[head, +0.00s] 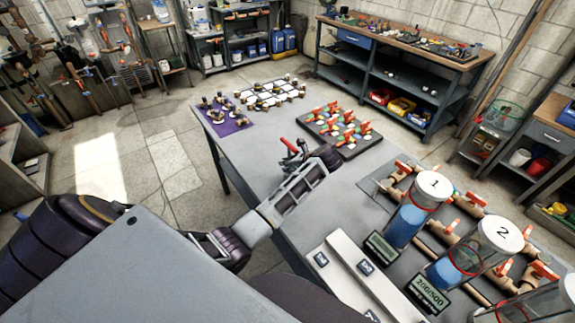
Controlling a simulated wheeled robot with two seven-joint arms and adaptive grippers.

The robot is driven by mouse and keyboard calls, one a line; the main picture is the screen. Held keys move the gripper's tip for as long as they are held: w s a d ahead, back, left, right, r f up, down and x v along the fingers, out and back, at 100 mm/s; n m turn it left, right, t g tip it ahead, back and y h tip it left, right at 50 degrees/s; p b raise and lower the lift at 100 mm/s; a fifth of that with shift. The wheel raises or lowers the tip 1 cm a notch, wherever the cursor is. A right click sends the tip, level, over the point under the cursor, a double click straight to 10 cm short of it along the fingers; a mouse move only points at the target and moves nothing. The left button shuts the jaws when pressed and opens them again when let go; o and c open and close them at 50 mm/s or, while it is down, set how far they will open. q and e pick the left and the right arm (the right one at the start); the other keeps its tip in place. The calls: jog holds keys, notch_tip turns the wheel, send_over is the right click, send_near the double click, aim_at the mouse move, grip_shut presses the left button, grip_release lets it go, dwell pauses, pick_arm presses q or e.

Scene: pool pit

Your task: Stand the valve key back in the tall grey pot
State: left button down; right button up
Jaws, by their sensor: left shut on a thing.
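My left gripper (300,157) reaches over the grey table (258,152), short of the valve board. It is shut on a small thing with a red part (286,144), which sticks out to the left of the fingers. This looks like the valve key, but most of it is hidden by the gripper and too small to make out. I cannot make out a tall grey pot in this view. My right gripper is not in view.
A dark board of red-handled valves (350,146) lies beyond the gripper. A purple mat (239,127) with brass fittings and a white rack (268,88) lie at the far end. Pipework and numbered clear cylinders (433,183) with blue liquid crowd the right side. Bare tabletop lies left of the gripper.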

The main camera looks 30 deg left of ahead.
pick_arm(q)
jog(key=shift+f, duration=0.25)
jog(key=shift+f, duration=0.15)
jog(key=c, duration=1.5)
grip_release()
jog(key=shift+r, duration=0.2)
